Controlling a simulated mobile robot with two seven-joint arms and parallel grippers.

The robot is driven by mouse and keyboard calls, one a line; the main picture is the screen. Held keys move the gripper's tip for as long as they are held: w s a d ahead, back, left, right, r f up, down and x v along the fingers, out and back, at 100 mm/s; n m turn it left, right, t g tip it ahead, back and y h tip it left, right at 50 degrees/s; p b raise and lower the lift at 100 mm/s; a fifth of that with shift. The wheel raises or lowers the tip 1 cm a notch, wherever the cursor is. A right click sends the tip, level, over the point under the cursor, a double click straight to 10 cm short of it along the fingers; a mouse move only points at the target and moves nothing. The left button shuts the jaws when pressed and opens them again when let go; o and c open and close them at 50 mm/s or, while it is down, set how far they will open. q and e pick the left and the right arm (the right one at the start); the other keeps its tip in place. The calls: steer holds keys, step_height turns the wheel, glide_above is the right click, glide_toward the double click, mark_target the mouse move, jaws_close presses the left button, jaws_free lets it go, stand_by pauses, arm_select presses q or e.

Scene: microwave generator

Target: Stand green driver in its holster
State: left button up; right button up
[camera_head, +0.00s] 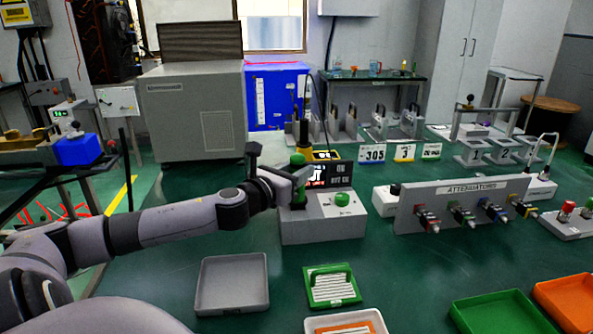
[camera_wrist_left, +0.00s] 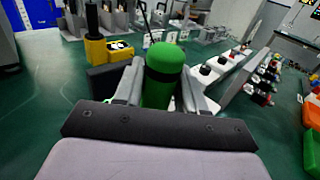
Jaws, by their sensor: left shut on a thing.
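My left gripper (camera_head: 297,177) is shut on the green driver, whose rounded green handle (camera_head: 297,159) stands upright between the fingers. In the left wrist view the green driver (camera_wrist_left: 163,75) fills the gap between the fingers (camera_wrist_left: 162,88). It is over the left part of a grey box (camera_head: 310,230) with a green knob (camera_head: 342,199) and a dark display (camera_head: 330,175). The driver's lower end is hidden, so I cannot tell whether it touches the box. I cannot tell its holster apart for sure. My right gripper is not in view.
A yellow device with a black upright (camera_wrist_left: 95,45) stands behind the box. The attenuators panel (camera_head: 465,205) is to the right. In front are a grey tray (camera_head: 232,306), a green rack (camera_head: 331,300) and a green tray (camera_head: 495,316). Bare green table lies between them.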

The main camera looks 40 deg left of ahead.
arm_select(q)
steer(key=shift+f+b, duration=0.3)
steer(key=shift+f, duration=0.35)
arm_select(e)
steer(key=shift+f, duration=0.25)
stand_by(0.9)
arm_select(q)
steer(key=o, duration=1.2)
steer(key=shift+c, duration=0.2)
steer(key=shift+o, duration=0.4)
steer(key=shift+f, duration=0.1)
steer(key=shift+s+f, duration=0.1)
steer(key=shift+s, duration=0.15)
steer(key=shift+s+d, duration=0.15)
steer(key=shift+s, duration=0.8)
steer(key=shift+s+d+r, duration=0.1)
steer(key=shift+s, duration=0.7)
steer(key=shift+s+d+r, duration=0.1)
steer(key=shift+s, duration=0.7)
steer(key=shift+s+p, duration=0.5)
steer(key=shift+s, duration=0.25)
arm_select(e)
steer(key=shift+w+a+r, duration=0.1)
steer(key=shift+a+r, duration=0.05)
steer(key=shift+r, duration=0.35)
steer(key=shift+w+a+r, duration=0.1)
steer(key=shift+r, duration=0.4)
